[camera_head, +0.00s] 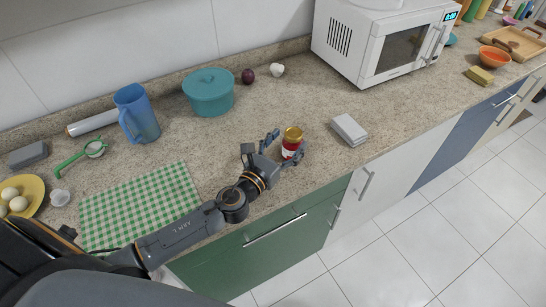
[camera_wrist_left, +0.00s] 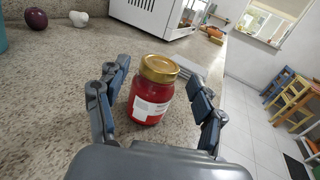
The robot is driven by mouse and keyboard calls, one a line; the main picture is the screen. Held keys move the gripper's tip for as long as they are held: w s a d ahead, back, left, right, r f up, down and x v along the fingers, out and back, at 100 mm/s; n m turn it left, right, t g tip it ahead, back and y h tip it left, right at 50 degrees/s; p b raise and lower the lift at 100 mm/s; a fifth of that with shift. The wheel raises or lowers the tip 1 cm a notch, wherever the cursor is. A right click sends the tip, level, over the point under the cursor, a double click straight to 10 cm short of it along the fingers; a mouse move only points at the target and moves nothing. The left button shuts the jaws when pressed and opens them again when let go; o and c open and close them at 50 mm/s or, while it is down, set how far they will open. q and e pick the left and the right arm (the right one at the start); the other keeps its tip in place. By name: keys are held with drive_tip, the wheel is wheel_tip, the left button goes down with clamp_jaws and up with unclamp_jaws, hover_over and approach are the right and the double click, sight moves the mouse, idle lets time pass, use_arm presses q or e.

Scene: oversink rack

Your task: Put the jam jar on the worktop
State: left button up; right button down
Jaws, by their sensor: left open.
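The jam jar (camera_head: 292,142) is red with a gold lid and a white label. It stands upright on the speckled stone worktop (camera_head: 240,135), close to the front edge. My left gripper (camera_head: 286,146) is open, with its fingers on either side of the jar. In the left wrist view the jar (camera_wrist_left: 152,90) sits between the two open fingers, with a visible gap to the left finger. Whether the right finger touches it is hard to tell. My right gripper is not in view.
A white-grey box (camera_head: 349,129) lies right of the jar. A teal pot (camera_head: 208,92), blue jug (camera_head: 137,112), onion (camera_head: 248,76) and garlic (camera_head: 277,69) stand behind. A green checked cloth (camera_head: 140,205) lies left, and a microwave (camera_head: 383,40) stands back right. The worktop between pot and jar is clear.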

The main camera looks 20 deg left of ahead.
use_arm(q)
drive_tip(key=s, duration=0.2)
drive_tip(key=s+a+b, duration=0.1)
drive_tip(key=s, duration=0.5)
drive_tip(key=shift+a+f+b, duration=0.1)
drive_tip(key=shift+a+b, duration=0.2)
drive_tip(key=shift+b, duration=0.05)
drive_tip(key=shift+s+a, duration=0.1)
drive_tip(key=shift+s, duration=0.3)
drive_tip(key=shift+r, duration=0.2)
